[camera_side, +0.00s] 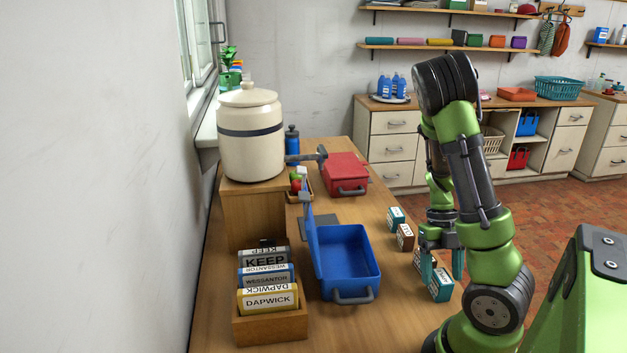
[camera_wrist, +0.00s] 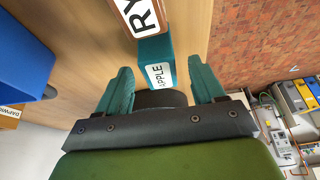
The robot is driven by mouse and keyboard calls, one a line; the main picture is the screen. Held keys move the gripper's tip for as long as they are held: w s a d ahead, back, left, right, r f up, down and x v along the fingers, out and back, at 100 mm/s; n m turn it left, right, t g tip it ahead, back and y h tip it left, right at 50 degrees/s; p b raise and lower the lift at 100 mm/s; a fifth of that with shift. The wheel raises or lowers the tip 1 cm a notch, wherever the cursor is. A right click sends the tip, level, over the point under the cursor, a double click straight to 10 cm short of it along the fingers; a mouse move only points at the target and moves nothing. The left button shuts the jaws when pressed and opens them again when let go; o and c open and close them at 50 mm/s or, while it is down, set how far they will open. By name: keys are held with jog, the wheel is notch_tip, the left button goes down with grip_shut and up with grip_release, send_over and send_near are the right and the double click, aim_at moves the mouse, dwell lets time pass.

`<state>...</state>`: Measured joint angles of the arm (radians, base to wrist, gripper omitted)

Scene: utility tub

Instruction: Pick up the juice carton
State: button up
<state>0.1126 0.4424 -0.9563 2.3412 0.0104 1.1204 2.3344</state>
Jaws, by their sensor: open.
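In the wrist view a teal carton (camera_wrist: 154,50) with a white label reading "APPLE" stands just ahead of my fingertips, roughly centred between them. A brown carton (camera_wrist: 133,12) with a label starting "RY" is just beyond it. In the side view several small cartons stand in a row along the right edge of the bench, among them a teal one (camera_side: 440,287) nearest the camera. My gripper (camera_side: 441,270) is open and empty over the near end of this row, pointing down. It also shows in the wrist view (camera_wrist: 162,80). Whether a finger touches a carton I cannot tell.
An open blue toolbox (camera_side: 345,268) stands left of the row, with a red toolbox (camera_side: 346,172) behind. A wooden holder (camera_side: 270,325) with labelled packs is front left. A cream crock (camera_side: 251,135) stands on a wooden block. Bench is clear between blue toolbox and cartons.

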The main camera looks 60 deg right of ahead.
jog(key=shift+x, duration=1.05)
jog(key=c, duration=1.1)
jog(key=shift+r, duration=0.15)
